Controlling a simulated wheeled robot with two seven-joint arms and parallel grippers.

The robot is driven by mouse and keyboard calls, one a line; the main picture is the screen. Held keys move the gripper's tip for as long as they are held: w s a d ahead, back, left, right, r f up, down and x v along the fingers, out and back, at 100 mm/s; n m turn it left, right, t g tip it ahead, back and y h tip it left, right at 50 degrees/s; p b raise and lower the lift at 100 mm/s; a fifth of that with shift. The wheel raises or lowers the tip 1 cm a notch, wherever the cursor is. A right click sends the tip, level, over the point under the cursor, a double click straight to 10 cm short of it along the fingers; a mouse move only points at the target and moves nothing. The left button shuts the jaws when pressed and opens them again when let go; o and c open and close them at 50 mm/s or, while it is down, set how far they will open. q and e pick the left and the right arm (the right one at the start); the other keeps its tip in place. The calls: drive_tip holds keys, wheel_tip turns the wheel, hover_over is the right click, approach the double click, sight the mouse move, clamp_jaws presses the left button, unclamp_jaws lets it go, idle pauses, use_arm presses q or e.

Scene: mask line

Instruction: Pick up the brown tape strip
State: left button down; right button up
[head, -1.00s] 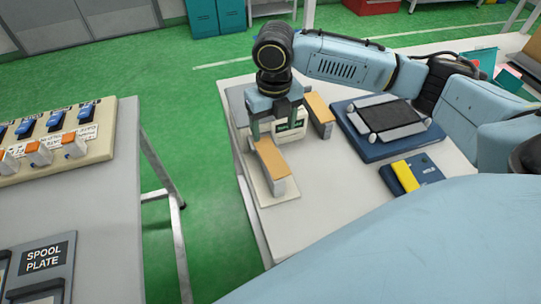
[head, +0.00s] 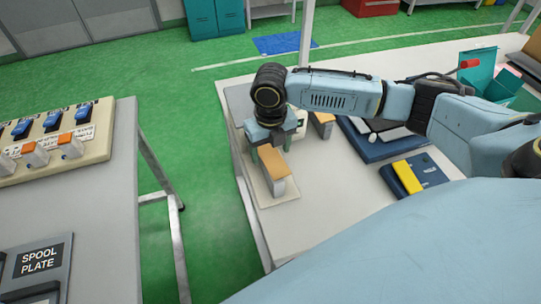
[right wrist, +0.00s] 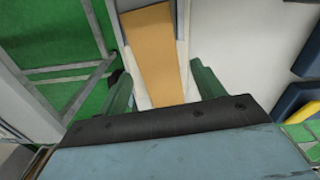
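A brown tape strip (head: 271,164) lies along the top of a pale grey block on a cream plate (head: 285,197), near the left edge of the right table. It also shows in the right wrist view (right wrist: 155,58). My right gripper (head: 269,147) is over the strip's far end. In the right wrist view its two green fingers (right wrist: 162,85) stand apart, one on each side of the strip, and it looks empty. I cannot tell whether the fingers touch the block. A second brown-topped block (head: 322,119) stands behind, partly hidden by my right arm. My left gripper is out of view.
A blue tray (head: 380,142) and a blue-and-yellow block (head: 414,175) lie to the right. Teal bins (head: 480,72) stand farther back. A left table (head: 105,215) with a switch panel (head: 60,150) is separated by a green floor gap.

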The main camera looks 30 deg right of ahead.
drive_tip(key=c, duration=0.9)
